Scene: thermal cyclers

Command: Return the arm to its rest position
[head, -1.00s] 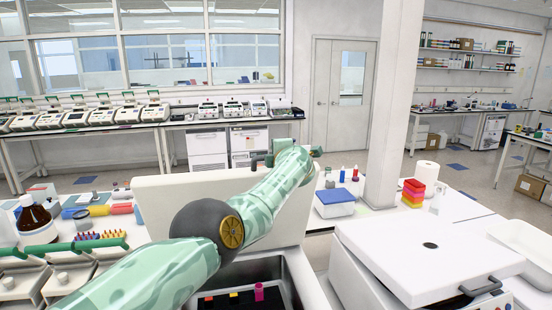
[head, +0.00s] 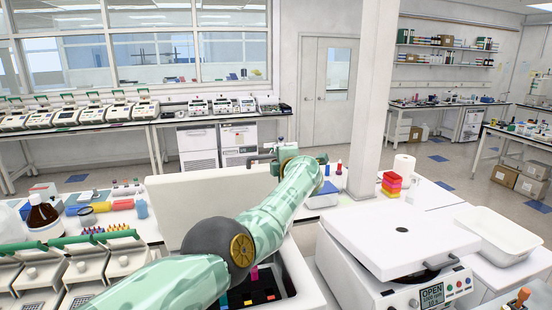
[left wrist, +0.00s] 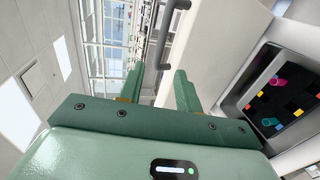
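My left arm reaches in from the left in the head view, above an open white chest whose raised lid (head: 215,195) stands behind it. My left gripper (head: 287,158) is at the far end of the arm, near the lid's top edge and partly hidden by the wrist. My right gripper is not in view.
The chest holds a dark rack (left wrist: 285,95) with coloured pieces. Thermal cyclers (head: 120,262) stand at front left. A pillar (head: 375,100) rises behind the bench.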

